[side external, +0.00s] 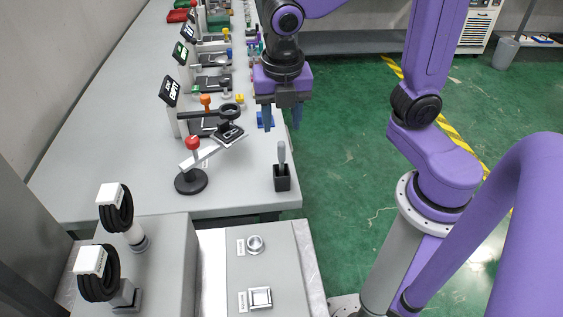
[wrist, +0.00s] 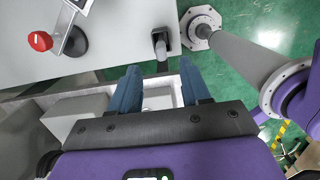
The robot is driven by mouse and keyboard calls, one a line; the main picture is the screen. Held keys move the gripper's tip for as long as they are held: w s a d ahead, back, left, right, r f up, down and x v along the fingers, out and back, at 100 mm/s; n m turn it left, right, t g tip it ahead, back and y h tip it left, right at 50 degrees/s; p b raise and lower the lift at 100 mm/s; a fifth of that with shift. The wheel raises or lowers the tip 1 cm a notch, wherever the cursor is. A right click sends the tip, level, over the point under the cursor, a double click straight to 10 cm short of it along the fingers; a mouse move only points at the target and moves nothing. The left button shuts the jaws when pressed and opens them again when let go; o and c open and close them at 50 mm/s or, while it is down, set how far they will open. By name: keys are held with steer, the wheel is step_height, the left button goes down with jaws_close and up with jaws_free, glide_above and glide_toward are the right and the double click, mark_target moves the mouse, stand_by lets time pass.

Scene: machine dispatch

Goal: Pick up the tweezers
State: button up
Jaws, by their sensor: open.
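The tweezers appear to be the slim grey piece (side external: 281,153) standing upright in a small black holder (side external: 282,184) near the table's front right corner. Their lower end is hidden in the holder. In the wrist view the grey piece (wrist: 161,50) and the black holder (wrist: 173,38) lie just beyond my fingertips. My gripper (side external: 282,122) is open and empty, with blue fingers pointing down, above and behind the holder in the side view. The gripper also shows in the wrist view (wrist: 160,72), its fingers apart with nothing between them.
A stand with a red knob (side external: 192,143) and a tilted arm is left of the holder. Several similar stations line the long grey table (side external: 90,130). A grey panel (side external: 265,275) with two fittings and two black coiled cables (side external: 115,209) are in front. The green floor is open right.

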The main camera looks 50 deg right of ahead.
mark_target(281, 154)
steer(key=f, duration=0.5)
steer(key=shift+w+d, duration=0.2)
steer(key=shift+d+f, duration=0.1)
steer(key=shift+f, duration=2.5)
jaws_close()
